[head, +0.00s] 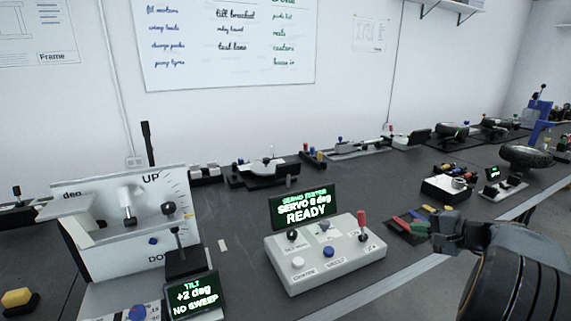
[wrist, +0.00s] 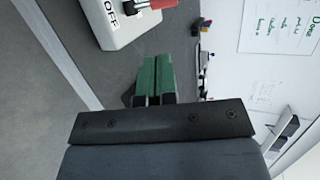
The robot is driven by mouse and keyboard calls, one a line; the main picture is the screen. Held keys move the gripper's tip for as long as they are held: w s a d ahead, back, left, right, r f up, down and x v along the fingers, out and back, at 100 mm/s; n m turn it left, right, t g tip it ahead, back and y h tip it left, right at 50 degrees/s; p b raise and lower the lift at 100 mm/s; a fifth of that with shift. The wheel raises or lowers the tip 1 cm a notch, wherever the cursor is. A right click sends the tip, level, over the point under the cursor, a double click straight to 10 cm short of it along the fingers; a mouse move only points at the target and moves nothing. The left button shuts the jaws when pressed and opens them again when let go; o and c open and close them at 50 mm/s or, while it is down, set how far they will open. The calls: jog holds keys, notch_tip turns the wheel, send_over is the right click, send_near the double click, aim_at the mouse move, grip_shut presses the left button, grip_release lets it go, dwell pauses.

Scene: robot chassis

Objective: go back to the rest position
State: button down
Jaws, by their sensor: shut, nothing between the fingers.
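My gripper (wrist: 157,62) has two green fingers, which lie together with nothing between them in the wrist view. They point over the dark bench, beside the corner of a pale box with a red-handled switch marked OFF. In the head view my dark arm end reaches in from the right, just right of the servo tester (head: 325,262). The tester is a pale box with knobs and a red lever (head: 362,222). Its screen (head: 304,208) reads SERVO 0 deg READY. The gripper appears apart from it.
A white tilt rig (head: 125,215) stands at left, with a screen (head: 192,295) reading +2 deg, NO SWEEP. A small box with a screen, a black tyre (head: 525,157) and several devices line the bench at right and back. Bare bench (head: 228,200) lies between rig and tester.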

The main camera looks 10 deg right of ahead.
jog(key=s+a+f+n+g+h+p, duration=0.2)
jog(key=s+a+f+g+h+p, duration=0.15)
jog(key=s+a+f+g, duration=0.3)
jog(key=s+a+r+n+h+p, duration=0.1)
jog(key=s+a+r+n+p, duration=0.3)
jog(key=a, duration=0.5)
jog(key=s+a+r+n+g+h+p, duration=0.1)
jog(key=s+a+r+n+h+p, duration=0.1)
jog(key=s+a+r+n+p, duration=0.2)
jog(key=a+r+n+p, duration=0.3)
jog(key=a+r, duration=0.2)
jog(key=a, duration=0.1)
jog(key=shift+a, duration=0.3)
